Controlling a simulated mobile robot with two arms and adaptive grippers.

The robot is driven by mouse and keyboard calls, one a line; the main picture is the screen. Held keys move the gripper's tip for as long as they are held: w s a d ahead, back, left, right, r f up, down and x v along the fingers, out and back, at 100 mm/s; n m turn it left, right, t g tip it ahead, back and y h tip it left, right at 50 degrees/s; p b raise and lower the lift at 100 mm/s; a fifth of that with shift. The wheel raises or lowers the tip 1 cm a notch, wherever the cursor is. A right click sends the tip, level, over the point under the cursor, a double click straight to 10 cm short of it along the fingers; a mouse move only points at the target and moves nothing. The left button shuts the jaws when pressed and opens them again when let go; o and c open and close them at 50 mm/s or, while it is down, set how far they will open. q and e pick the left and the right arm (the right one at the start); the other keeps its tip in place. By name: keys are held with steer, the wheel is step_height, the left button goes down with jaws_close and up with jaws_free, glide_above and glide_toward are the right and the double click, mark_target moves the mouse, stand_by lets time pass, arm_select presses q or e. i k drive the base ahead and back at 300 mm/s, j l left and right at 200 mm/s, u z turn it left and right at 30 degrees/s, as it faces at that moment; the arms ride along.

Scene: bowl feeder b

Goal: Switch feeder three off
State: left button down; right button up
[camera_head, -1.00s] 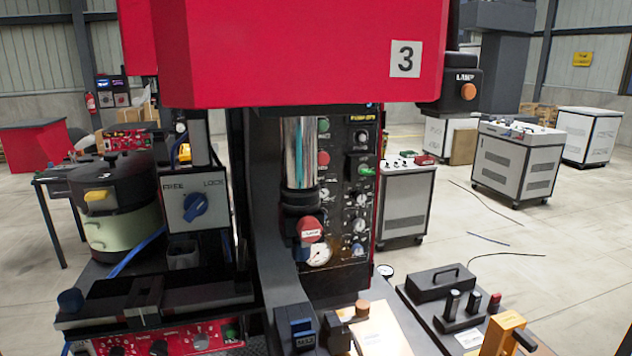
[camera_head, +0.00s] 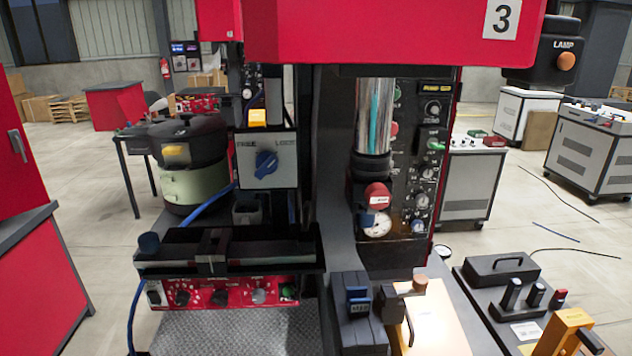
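Switch positions are too small to tell. A bowl feeder (camera_head: 192,190) with a black top and pale green base stands behind the track. Neither gripper is in view.
A FREE/LOCK box (camera_head: 268,160) with a blue knob stands beside the feeder. A blue-topped black block (camera_head: 358,305) and a yellow-orange block (camera_head: 562,332) stand in front. A red cabinet (camera_head: 35,265) is at left. Open floor lies between it and the machine.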

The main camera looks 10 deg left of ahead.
mark_target(155, 298)
steer(key=u, duration=1.35)
